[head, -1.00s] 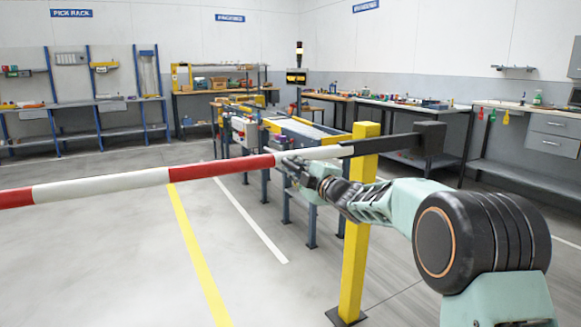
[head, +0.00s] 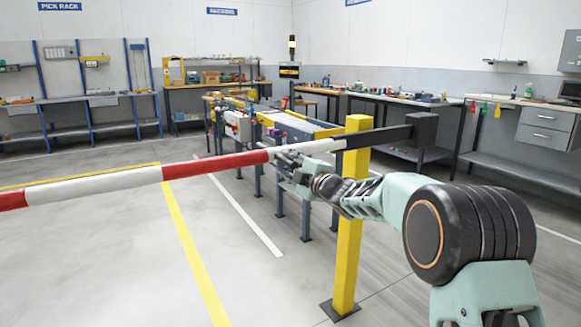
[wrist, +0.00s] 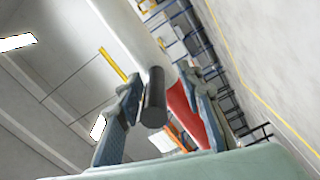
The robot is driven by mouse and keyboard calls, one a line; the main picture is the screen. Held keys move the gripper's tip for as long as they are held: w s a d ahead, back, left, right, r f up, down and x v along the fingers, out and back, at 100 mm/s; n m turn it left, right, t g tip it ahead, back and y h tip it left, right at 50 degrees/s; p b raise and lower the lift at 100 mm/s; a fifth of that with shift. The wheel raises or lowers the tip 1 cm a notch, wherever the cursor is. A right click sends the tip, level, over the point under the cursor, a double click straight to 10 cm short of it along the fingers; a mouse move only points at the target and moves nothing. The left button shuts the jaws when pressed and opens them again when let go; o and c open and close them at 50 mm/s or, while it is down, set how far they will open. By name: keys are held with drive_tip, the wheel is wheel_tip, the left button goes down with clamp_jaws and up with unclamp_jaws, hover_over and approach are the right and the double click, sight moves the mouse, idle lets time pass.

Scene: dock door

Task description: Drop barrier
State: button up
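The barrier is a red and white boom (head: 95,184), sloping slightly down to the left from a yellow post (head: 350,230), with a dark block (head: 424,130) at its other end. My gripper (head: 284,161) is at the boom, near a red and white border, left of the post. In the wrist view the boom's white part (wrist: 138,28) and a red part (wrist: 183,112) show behind my gripper (wrist: 160,72). A dark cylinder (wrist: 154,98), looking like a handle, stands between the fingers. Gaps show beside it, so the fingers look open around it; contact is hard to tell.
A roller conveyor (head: 315,130) stands behind the boom and post. Workbenches (head: 395,100) line the right wall and a pick rack (head: 85,100) the back wall. The floor at the left is clear, with a yellow line (head: 190,240).

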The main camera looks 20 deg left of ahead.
drive_tip(key=v, duration=1.2)
drive_tip(key=shift+w+d, duration=0.1)
